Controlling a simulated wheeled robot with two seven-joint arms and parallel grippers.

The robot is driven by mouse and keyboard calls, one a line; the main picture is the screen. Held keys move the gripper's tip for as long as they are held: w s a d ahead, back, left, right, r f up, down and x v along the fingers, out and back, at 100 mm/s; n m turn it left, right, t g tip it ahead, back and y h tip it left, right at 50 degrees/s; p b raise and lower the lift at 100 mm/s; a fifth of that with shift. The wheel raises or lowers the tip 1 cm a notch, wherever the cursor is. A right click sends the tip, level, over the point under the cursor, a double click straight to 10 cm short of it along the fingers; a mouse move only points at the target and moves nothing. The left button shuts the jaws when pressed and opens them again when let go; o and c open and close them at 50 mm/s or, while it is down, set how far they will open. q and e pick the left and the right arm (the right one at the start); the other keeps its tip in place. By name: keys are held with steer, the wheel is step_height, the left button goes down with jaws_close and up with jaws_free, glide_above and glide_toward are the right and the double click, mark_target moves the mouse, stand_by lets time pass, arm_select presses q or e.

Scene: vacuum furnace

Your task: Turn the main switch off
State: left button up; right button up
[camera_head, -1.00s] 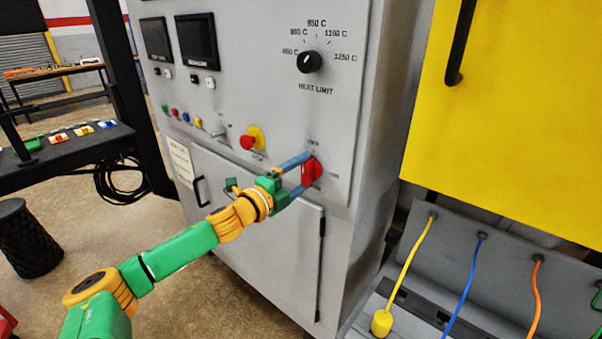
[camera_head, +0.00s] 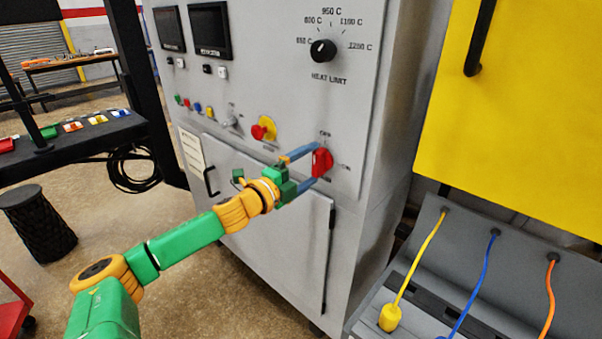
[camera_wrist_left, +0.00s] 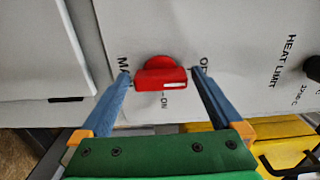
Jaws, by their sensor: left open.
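The main switch (camera_head: 322,163) is a red rotary knob on the grey furnace panel, with an OFF label above it and an ON label to its right. In the left wrist view the red switch (camera_wrist_left: 161,77) has its bar along the line between the partly hidden MAIN and OFF labels, its white mark near the OFF end. My left gripper (camera_head: 315,165) is open, its blue fingers above and below the switch. In the wrist view the left gripper (camera_wrist_left: 161,73) has its fingertips beside the bar's two ends, with small gaps. My right gripper is out of view.
A red and yellow stop button (camera_head: 263,130) and small coloured buttons sit left of the switch. The heat limit dial (camera_head: 322,50) is above. A yellow cabinet (camera_head: 520,110) and a sloped grey cable panel (camera_head: 470,255) stand at the right. A furnace door handle (camera_head: 210,181) is below left.

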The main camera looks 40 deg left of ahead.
mark_target(312, 166)
arm_select(q)
steer(key=s+b, duration=0.1)
steer(key=s, duration=0.3)
steer(key=shift+f+b, duration=0.2)
steer(key=shift+b, duration=0.15)
steer(key=shift+s+a+r+p, duration=0.15)
steer(key=shift+s+p, duration=0.15)
steer(key=shift+s, duration=0.35)
steer(key=shift+s+a+r+p, duration=0.1)
steer(key=shift+s+p, duration=0.2)
steer(key=shift+s, duration=0.3)
